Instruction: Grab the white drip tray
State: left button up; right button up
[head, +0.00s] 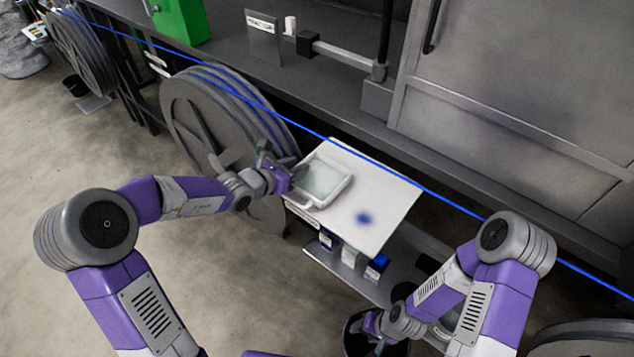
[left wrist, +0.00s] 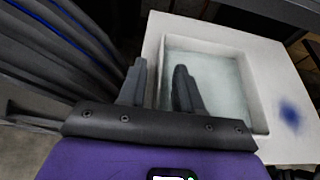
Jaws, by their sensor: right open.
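The white drip tray (head: 322,181) is a shallow, pale-bottomed box with a handle at its near side. It lies on the white top of a small cart (head: 391,192), and it also shows in the left wrist view (left wrist: 215,82). My left gripper (head: 287,163) is at the tray's left edge. In the left wrist view its fingers (left wrist: 160,88) are apart, one outside the tray's left wall and one over the inside. I cannot tell whether they touch the wall. My right gripper (head: 372,326) is open and low at the bottom, away from the tray, over a dark bucket (head: 357,345).
A blue cable (head: 335,143) runs diagonally across the scene, passing behind the tray. A large cable reel (head: 205,120) stands left of the cart. Small boxes (head: 350,256) sit on the cart's lower shelf. A blue stain (head: 364,218) marks the cart top, which is otherwise clear.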

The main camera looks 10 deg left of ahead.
pick_arm(q)
grip_shut()
dwell(0.3)
